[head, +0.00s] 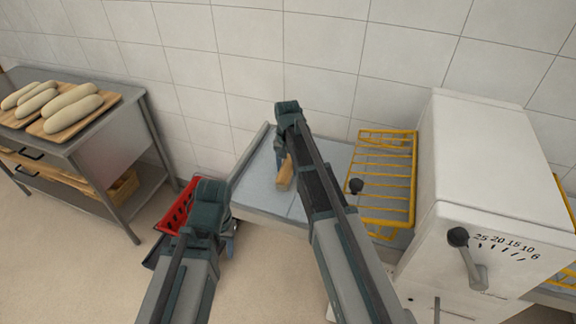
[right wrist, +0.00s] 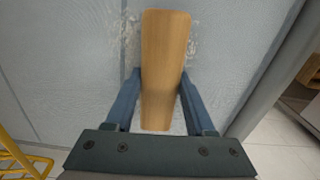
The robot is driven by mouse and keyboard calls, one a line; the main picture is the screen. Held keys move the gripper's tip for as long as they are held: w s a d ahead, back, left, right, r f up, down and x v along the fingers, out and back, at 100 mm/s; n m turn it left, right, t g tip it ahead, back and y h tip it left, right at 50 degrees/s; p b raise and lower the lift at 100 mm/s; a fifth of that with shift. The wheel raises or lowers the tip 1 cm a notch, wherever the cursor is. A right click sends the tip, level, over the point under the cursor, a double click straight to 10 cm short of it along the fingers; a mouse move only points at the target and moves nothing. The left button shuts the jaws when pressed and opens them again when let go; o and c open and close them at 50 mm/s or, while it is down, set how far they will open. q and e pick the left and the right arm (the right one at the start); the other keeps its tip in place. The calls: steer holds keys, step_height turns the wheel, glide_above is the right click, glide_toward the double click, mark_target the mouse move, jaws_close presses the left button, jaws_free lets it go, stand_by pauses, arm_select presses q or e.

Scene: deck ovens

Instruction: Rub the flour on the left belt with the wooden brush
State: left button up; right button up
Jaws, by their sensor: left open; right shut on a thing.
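The wooden brush (head: 286,176) is a plain light-brown block. My right gripper (head: 281,160) is shut on it, and the brush sits between both fingers in the right wrist view (right wrist: 163,70). The left belt (head: 256,190) is a pale grey-blue surface under the brush. White flour (right wrist: 203,32) shows as smears on the belt on both sides of the brush's far end. I cannot tell whether the brush touches the belt. My left gripper (head: 230,242) is open and empty, left of the belt's front edge and lower in the picture.
A yellow wire guard (head: 385,180) stands right of the belt, beside a white machine (head: 500,190) with a lever and number scale. A red basket (head: 178,210) is on the floor left of the belt. A steel table (head: 100,145) with loaves on boards stands at far left.

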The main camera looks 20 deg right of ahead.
mark_target(280, 180)
steer(key=shift+s+a+f, duration=0.1)
steer(key=shift+s+a, duration=0.35)
steer(key=shift+s, duration=0.3)
steer(key=shift+s+a+f, duration=0.1)
steer(key=shift+s+a, duration=0.35)
steer(key=shift+s, duration=0.25)
steer(key=shift+s+a, duration=0.1)
steer(key=shift+s+a+r, duration=0.1)
steer(key=shift+s+a, duration=0.35)
steer(key=shift+s, duration=0.25)
steer(key=shift+s+a+r, duration=0.1)
steer(key=shift+s+a, duration=0.35)
steer(key=shift+s, duration=0.2)
steer(key=shift+s+a+f, duration=0.1)
steer(key=shift+s+a, duration=0.4)
steer(key=shift+s, duration=0.25)
steer(key=shift+s+a+f, duration=0.1)
steer(key=shift+s+a, duration=0.4)
steer(key=shift+s, duration=0.25)
steer(key=shift+a, duration=0.1)
